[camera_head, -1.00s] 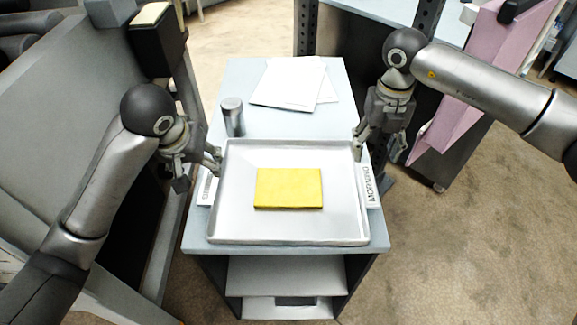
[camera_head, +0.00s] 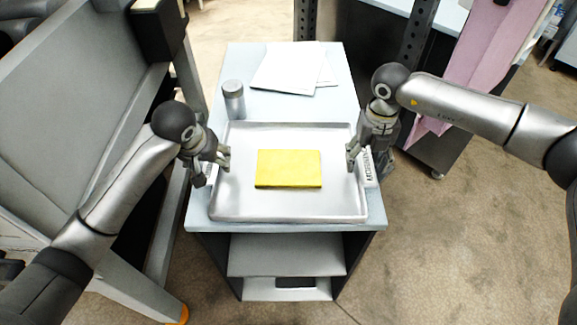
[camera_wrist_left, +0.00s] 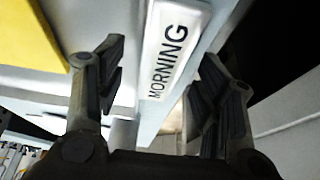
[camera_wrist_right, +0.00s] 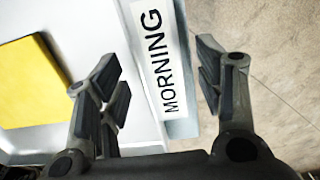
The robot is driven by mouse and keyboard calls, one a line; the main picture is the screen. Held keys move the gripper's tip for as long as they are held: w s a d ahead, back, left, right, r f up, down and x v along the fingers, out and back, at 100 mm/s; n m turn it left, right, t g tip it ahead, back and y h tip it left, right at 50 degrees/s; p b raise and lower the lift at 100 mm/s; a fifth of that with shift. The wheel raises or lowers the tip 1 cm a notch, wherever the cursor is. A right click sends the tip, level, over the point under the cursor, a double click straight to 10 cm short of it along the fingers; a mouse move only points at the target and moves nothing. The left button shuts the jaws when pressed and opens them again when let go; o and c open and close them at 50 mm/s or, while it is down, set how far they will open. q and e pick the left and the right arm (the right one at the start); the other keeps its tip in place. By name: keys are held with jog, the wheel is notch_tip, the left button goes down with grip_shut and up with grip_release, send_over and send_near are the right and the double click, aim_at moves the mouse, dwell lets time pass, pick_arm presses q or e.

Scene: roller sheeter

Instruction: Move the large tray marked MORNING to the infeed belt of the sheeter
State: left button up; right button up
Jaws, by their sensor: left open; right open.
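The large grey tray (camera_head: 290,208) lies flat on a pale-topped cart, with a yellow slab (camera_head: 288,168) in its middle. White MORNING labels sit on both short sides, seen in the left wrist view (camera_wrist_left: 168,55) and the right wrist view (camera_wrist_right: 158,60). My left gripper (camera_head: 222,168) is open at the tray's left side, its fingers to either side of the labelled edge. My right gripper (camera_head: 360,158) is open at the right side, its fingers likewise to either side of the labelled edge. Both are empty; whether the fingers touch the tray I cannot tell.
A grey metal cylinder (camera_head: 233,99) and white papers (camera_head: 291,68) lie on the cart top (camera_head: 238,60) behind the tray. A large grey machine (camera_head: 75,90) stands close at the left. A dark cabinet with a pink sheet (camera_head: 490,50) is at the back right. The floor at the right is clear.

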pick_arm(q)
jog(key=shift+w+f, duration=0.25)
jog(key=shift+f, duration=0.25)
pick_arm(e)
jog(key=shift+w+f, duration=0.1)
jog(key=shift+f, duration=0.4)
pick_arm(q)
jog(key=shift+s, duration=0.1)
grip_shut()
pick_arm(e)
grip_shut()
jog(key=shift+r, duration=0.1)
